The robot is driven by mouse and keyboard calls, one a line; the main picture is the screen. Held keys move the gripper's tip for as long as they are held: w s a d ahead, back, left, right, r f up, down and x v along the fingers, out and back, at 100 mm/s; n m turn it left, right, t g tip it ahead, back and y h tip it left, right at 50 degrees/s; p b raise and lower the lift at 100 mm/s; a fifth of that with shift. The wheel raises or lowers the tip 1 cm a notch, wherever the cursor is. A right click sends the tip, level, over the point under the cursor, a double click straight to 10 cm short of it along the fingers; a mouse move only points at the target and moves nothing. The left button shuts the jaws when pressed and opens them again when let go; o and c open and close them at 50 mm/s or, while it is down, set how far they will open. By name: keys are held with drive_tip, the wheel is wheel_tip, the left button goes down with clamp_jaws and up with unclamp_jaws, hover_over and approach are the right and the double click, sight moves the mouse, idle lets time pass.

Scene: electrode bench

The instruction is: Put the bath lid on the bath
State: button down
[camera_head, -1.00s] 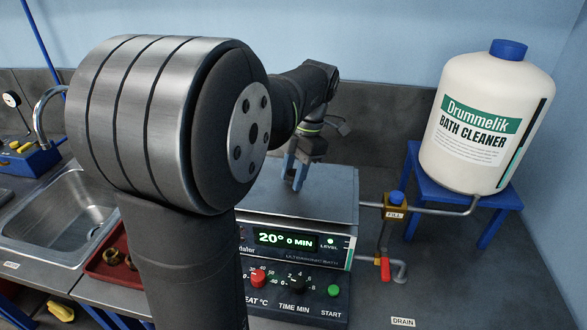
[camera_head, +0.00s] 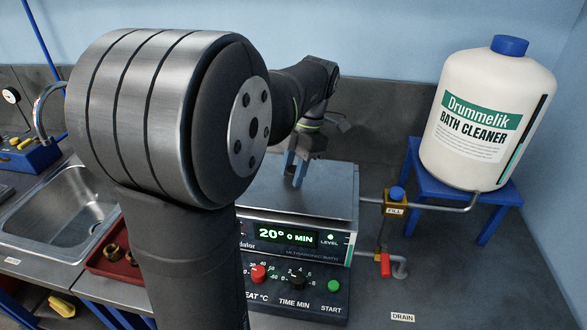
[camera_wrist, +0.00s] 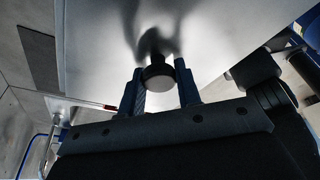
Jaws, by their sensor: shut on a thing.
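The bath lid (camera_head: 325,200) is a flat grey metal plate lying level over the top of the ultrasonic bath (camera_head: 275,250). It looks lined up with the bath's edges, but I cannot tell whether it is fully seated. My gripper (camera_head: 294,172) is over the lid's middle, its blue fingers pointing down. In the wrist view the fingers of my gripper (camera_wrist: 159,72) are shut on the lid's dark round knob (camera_wrist: 157,76), and the pale lid (camera_wrist: 100,45) fills the area behind it. My own arm hides the bath's left side in the head view.
The bath cleaner bottle (camera_head: 490,120) stands on a blue stand (camera_head: 462,190) at right. A pipe with a fill valve (camera_head: 397,208) and a red-handled drain valve (camera_head: 385,264) run beside the bath. A sink (camera_head: 62,205) and a red tray (camera_head: 103,262) are at left.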

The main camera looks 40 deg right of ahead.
drive_tip(key=shift+f, duration=0.45)
idle(0.3)
drive_tip(key=shift+c, duration=2.4)
unclamp_jaws()
drive_tip(key=shift+r, duration=0.1)
drive_tip(key=shift+r, duration=3.4)
drive_tip(key=shift+f, duration=3.55)
drive_tip(key=shift+r, duration=0.1)
